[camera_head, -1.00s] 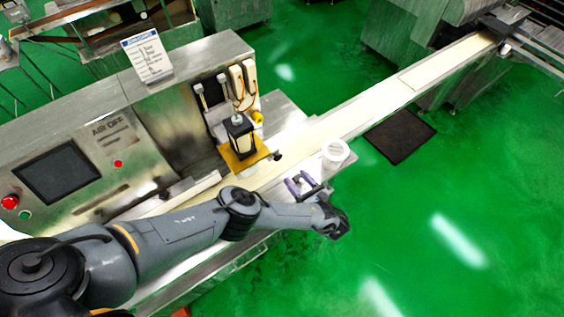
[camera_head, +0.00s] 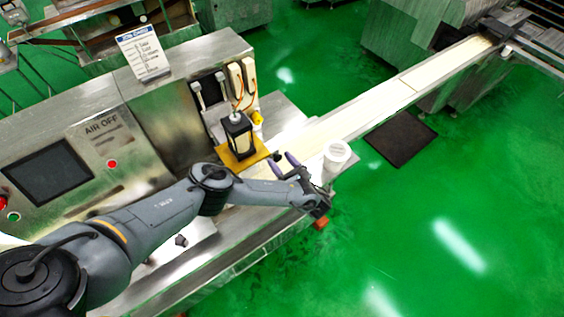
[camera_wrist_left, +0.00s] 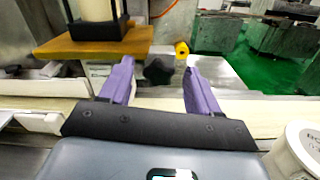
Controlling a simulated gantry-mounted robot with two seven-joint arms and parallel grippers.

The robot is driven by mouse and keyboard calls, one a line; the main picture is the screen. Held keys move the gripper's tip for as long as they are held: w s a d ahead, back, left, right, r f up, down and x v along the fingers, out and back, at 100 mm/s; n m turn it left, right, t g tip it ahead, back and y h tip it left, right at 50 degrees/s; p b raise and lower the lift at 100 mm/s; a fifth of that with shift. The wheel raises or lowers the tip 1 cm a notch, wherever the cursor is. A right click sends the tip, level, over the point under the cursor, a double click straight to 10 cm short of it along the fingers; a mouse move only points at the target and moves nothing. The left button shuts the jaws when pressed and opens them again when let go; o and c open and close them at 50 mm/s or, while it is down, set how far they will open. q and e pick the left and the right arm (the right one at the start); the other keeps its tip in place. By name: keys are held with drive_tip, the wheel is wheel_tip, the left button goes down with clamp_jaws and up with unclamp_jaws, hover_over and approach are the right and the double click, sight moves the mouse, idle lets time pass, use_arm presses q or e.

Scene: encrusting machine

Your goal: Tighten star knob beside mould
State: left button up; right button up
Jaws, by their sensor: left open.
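The dark star knob (camera_wrist_left: 158,72) shows in the left wrist view, beside the orange plate (camera_wrist_left: 95,42). It appears between the two fingertips and beyond them. In the head view the knob (camera_head: 276,156) is a small dark spot, partly crowded by the fingers. The mould (camera_head: 237,137) is a black-framed block with a pale inside, standing on the plate (camera_head: 244,166). My left gripper (camera_head: 281,160) is open, its purple fingers pointing towards the knob. It also shows in the left wrist view (camera_wrist_left: 157,75), with nothing between the fingers. My right gripper is out of view.
A white tub (camera_head: 336,156) stands close to the right of my left gripper. It also shows in the wrist view (camera_wrist_left: 298,150). A pale conveyor belt (camera_head: 365,104) runs to the upper right.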

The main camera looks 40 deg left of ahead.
use_arm(q)
drive_tip(key=c, duration=1)
drive_tip(key=shift+c, duration=0.2)
